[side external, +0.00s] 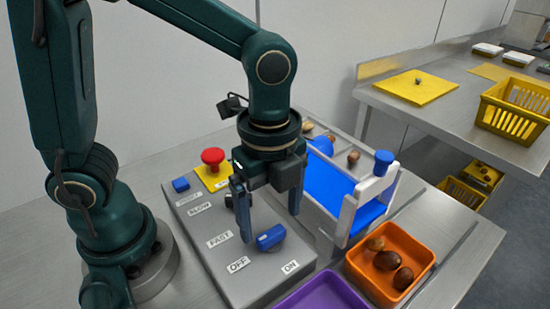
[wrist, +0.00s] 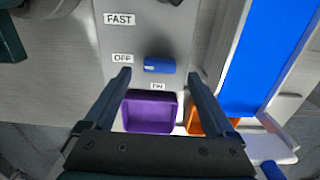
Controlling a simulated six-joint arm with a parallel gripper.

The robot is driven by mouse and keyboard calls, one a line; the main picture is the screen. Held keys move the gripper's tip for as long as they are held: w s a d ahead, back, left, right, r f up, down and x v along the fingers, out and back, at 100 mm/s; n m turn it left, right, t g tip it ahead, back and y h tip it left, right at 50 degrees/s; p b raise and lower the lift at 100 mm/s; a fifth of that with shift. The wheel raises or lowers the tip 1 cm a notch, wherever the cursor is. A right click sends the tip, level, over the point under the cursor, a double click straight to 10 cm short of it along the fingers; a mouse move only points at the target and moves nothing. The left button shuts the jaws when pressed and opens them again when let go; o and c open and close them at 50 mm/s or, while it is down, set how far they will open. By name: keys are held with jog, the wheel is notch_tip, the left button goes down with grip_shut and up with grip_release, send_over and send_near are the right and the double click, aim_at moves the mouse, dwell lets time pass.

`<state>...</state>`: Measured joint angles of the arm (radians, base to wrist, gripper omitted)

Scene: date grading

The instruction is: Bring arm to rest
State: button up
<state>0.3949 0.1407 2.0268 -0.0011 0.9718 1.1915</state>
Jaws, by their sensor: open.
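My gripper (side external: 270,226) is open and empty, pointing down over the grey control box (side external: 190,228). Its fingers (wrist: 159,74) stand apart on either side of a blue rotary knob (side external: 271,237) with OFF and ON labels. In the wrist view the knob (wrist: 160,65) lies sideways, with a pale mark at its left end, on the OFF label's side. I cannot tell whether the fingertips touch the knob; no grip on it shows. My arm is bent, reaching over the box from the left.
A red emergency button (side external: 212,157) stands on the box. Right of it is a blue conveyor belt (side external: 325,183) carrying dates at its far end. An orange tray (side external: 365,278) holds 3 dates. A purple tray (side external: 318,295) looks empty. A bench (side external: 440,105) with yellow crates stands beyond.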

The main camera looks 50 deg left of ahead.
jog(key=shift+r, duration=1.05)
jog(key=shift+w+a+r, duration=0.1)
jog(key=s+a+r+n+t, duration=0.2)
jog(key=a+n, duration=0.2)
jog(key=n, duration=0.5)
jog(key=s+a+r+n+t, duration=0.2)
jog(key=a+n+t, duration=0.1)
jog(key=n, duration=0.6)
jog(key=shift+a+t, duration=0.3)
jog(key=shift+a, duration=0.35)
